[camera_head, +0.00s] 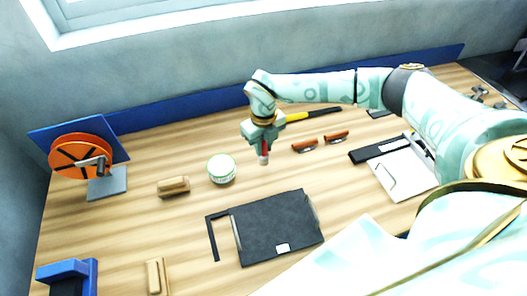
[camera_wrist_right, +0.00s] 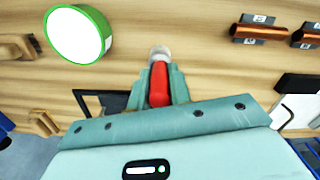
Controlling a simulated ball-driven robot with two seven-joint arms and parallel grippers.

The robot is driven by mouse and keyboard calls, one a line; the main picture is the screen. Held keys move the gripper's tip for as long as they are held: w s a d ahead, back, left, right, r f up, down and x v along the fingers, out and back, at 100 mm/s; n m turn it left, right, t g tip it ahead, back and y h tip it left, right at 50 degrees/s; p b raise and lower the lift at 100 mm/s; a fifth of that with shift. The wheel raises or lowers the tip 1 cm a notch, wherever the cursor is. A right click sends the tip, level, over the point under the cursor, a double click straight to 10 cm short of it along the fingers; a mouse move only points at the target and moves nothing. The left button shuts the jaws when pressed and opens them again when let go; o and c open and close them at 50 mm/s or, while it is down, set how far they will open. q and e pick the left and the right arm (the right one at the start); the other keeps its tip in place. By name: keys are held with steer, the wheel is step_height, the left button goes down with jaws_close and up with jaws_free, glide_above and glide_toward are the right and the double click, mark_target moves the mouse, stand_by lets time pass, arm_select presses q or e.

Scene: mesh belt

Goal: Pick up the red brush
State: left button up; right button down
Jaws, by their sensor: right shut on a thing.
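The red brush (camera_head: 264,150) shows just below my right gripper (camera_head: 263,142) in the head view, over the back middle of the wooden bench. In the right wrist view the brush (camera_wrist_right: 158,86) has a red body with a pale round tip pointing away from my wrist. My right gripper (camera_wrist_right: 159,92) is shut on it, with a finger on each side of the red body. The fingers hide part of the brush. I cannot tell whether its tip touches the bench. My left gripper is not in view.
A white tub with a green rim (camera_head: 221,168) stands left of the brush. A wooden block (camera_head: 173,187) lies further left. Two orange-brown pieces (camera_head: 320,141) lie to the right. A black mat (camera_head: 279,228) lies in front. A yellow-and-black tool (camera_head: 312,114) lies behind.

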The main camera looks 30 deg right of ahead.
steer(key=s+a+r, duration=0.7)
steer(key=s+r, duration=0.2)
steer(key=s, duration=0.3)
steer(key=shift+r, duration=0.25)
steer(key=shift+s+d+f, duration=0.1)
stand_by(1.4)
